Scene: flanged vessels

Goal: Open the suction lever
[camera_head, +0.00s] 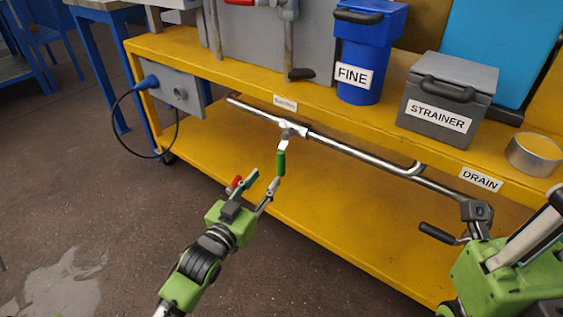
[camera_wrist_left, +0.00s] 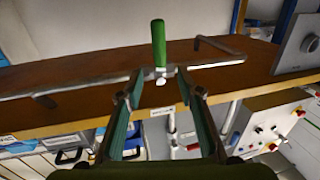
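The suction lever has a green handle (camera_head: 281,162) that hangs down from a small valve (camera_head: 291,128) on the silvery pipe under the yellow bench shelf. In the left wrist view the green handle (camera_wrist_left: 158,43) stands at top centre, in the gap beyond the fingertips. My left gripper (camera_head: 265,178) is open, with its fingers spread just left of and below the handle. In the left wrist view the two fingers (camera_wrist_left: 159,74) are apart with nothing between them. Part of my right arm shows at lower right; its gripper is not seen.
A second lever with a black handle (camera_head: 438,233) sits near the DRAIN label (camera_head: 481,179). A blue FINE container (camera_head: 361,90), a grey STRAINER box (camera_head: 447,100) and an open tin (camera_head: 533,154) stand on the shelf. The lower yellow shelf (camera_head: 330,215) is bare.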

